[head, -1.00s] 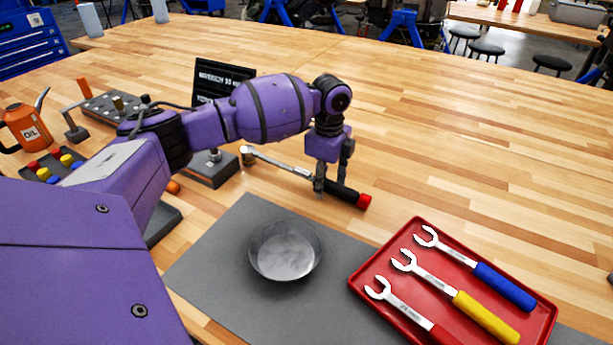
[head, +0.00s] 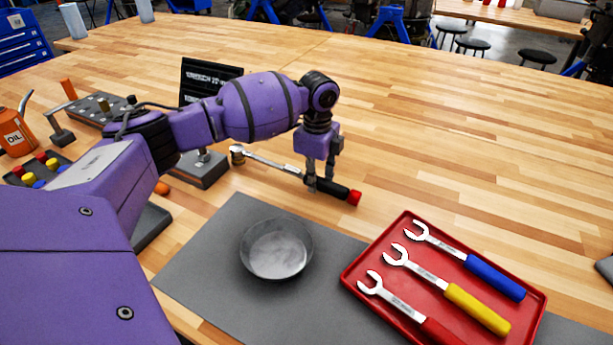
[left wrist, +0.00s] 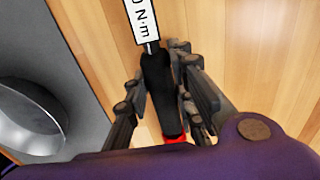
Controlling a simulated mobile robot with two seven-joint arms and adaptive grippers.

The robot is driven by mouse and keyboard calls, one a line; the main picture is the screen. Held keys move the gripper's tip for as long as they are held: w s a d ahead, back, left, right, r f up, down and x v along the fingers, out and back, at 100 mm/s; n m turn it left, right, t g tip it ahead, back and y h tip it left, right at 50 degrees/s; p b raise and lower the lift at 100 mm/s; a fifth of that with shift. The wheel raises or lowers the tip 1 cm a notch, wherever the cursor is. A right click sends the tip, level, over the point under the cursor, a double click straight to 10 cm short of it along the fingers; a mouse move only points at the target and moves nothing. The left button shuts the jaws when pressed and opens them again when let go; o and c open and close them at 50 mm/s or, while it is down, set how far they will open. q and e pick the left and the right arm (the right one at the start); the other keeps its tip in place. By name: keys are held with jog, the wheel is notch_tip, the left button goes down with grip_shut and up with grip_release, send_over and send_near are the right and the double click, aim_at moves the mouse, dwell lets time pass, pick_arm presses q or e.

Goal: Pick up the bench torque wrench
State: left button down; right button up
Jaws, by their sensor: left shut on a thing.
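The bench torque wrench (head: 268,162) has a silver shaft, a ratchet head at its left end and a black handle with a red end cap. It lies just beyond the grey mat in the head view. My left gripper (head: 322,186) points down and is shut on the black handle. In the left wrist view the fingers (left wrist: 160,100) stand on both sides of the handle (left wrist: 158,80), and a white label reading "N·m" shows above it. I cannot tell whether the wrench touches the table. My right gripper is not in view.
A grey bowl (head: 276,248) stands on the grey mat (head: 200,250). A red tray (head: 352,284) with three open-end wrenches lies at the right. A dark stand with a sign (head: 208,80) is behind my arm, and an orange oil can (head: 14,135) is at far left. The table's far middle is clear.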

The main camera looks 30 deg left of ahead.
pick_arm(q)
jog(key=shift+r, duration=0.5)
notch_tip(320, 180, up, 2)
jog(key=shift+w, duration=0.1)
jog(key=s+d+r+p, duration=0.1)
jog(key=s+d+r, duration=0.2)
jog(key=s+r, duration=0.2)
jog(key=s+d+r, duration=0.3)
jog(key=s+r, duration=0.2)
jog(key=s, duration=0.3)
jog(key=shift+p, duration=0.4)
